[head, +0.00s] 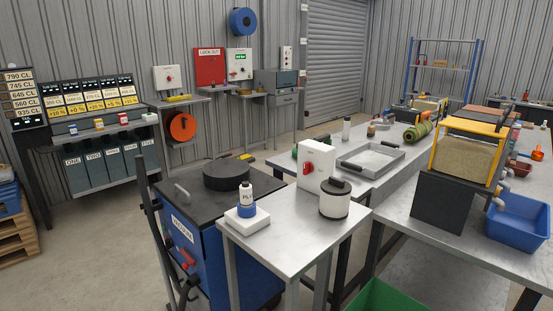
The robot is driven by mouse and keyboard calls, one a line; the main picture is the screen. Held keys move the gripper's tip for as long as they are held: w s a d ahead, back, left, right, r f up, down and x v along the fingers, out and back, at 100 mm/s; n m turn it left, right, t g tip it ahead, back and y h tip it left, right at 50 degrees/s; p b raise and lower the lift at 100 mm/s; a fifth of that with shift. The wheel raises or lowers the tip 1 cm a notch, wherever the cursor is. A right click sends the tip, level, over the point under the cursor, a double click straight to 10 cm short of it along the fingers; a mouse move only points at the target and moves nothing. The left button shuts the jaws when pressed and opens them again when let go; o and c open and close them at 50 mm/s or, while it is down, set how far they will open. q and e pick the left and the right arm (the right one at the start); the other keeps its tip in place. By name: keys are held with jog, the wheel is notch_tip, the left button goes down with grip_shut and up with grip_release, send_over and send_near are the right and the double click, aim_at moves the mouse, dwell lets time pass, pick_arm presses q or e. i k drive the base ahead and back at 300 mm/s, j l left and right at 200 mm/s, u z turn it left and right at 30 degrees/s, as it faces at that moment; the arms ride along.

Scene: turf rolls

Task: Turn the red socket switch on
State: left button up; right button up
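A white box (324,158) stands upright on the small metal side table, with a red rotary switch or socket (308,168) on its left face. Whether it is on or off cannot be told. A smaller white wall box (166,71) with a red knob (170,79) is on the corrugated wall at the back left. The blue vacuum unit (220,240) also carries small red parts (187,257) on its front. Neither of my grippers is in view.
The side table (290,238) also holds a white-and-blue bottle (246,198) on a white block and a white canister (334,201) with a black lid. A workbench with a blue bin (519,238) is on the right. Grey floor (95,250) is open at the left.

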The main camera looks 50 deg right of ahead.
aim_at(309, 167)
jog(key=i+j+z, duration=0.15)
jog(key=i+z, duration=0.35)
jog(key=i+j+z, duration=0.45)
jog(key=i, duration=0.25)
jog(key=i+j+z, duration=0.5)
